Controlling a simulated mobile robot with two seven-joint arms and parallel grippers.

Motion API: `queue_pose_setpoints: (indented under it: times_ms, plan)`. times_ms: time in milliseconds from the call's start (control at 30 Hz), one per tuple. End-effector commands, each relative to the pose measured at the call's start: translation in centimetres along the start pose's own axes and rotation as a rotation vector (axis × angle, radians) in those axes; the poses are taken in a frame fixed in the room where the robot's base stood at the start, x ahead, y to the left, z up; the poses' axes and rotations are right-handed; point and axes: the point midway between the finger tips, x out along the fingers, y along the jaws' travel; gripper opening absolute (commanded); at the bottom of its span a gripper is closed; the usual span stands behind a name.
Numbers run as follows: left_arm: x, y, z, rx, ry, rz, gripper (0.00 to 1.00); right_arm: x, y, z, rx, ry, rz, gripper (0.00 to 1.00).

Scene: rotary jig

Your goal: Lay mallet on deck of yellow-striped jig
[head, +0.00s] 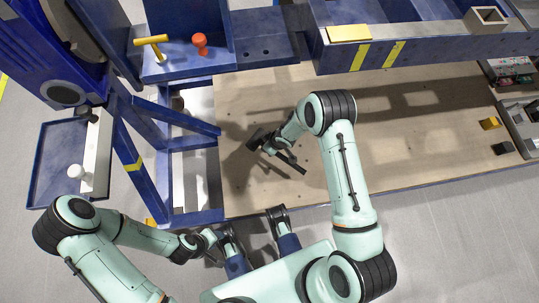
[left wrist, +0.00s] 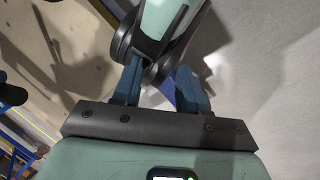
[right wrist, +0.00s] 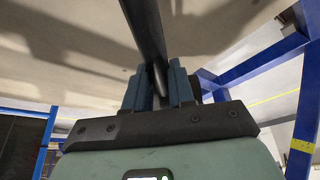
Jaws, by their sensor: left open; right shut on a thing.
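The mallet (head: 290,162) is dark, with a blocky head at its left end and a straight handle slanting down to the right. My right gripper (head: 270,146) is shut on it, above the wooden board in the head view. In the right wrist view the dark handle (right wrist: 146,35) runs up from between the fingers (right wrist: 160,88). The yellow-striped jig (head: 425,50) is a blue beam structure at the upper right, with two yellow stripes on its front face. My left gripper (head: 213,240) is low in the head view; its fingers (left wrist: 160,88) are apart and empty.
A yellow block (head: 348,33) and an open grey box (head: 485,18) sit on the striped jig. A blue shelf at the upper left holds a yellow T-shaped tool (head: 152,42) and an orange knob (head: 200,42). The wooden board (head: 400,150) has wide free room.

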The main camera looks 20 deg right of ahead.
Motion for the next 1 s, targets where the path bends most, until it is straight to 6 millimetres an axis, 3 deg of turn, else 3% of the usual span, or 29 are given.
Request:
queue_pose_setpoints:
  times_ms: [100, 300, 533, 800, 1000]
  plan:
    - [1.1, -0.4, -1.3, -0.004, 0.035, -0.002, 0.43, 3.3, -0.1, 1.3, -0.003, -0.001, -0.002, 0.00]
    - [1.9, -0.8, -3.0, -0.007, 0.081, -0.004, 0.43, 6.5, 0.0, 2.6, -0.002, 0.002, 0.000, 0.00]
    - [2.2, -0.9, -3.6, -0.009, 0.101, -0.005, 0.43, 7.9, 0.0, 3.1, 0.000, 0.002, 0.001, 0.00]
    - [3.2, -1.4, -5.5, -0.013, 0.150, -0.009, 0.43, 11.2, 0.0, 4.5, -0.001, 0.002, 0.000, 0.00]
    - [3.1, -1.4, -5.5, -0.013, 0.151, -0.008, 0.43, 11.1, 0.1, 4.4, 0.000, 0.004, 0.001, 0.00]
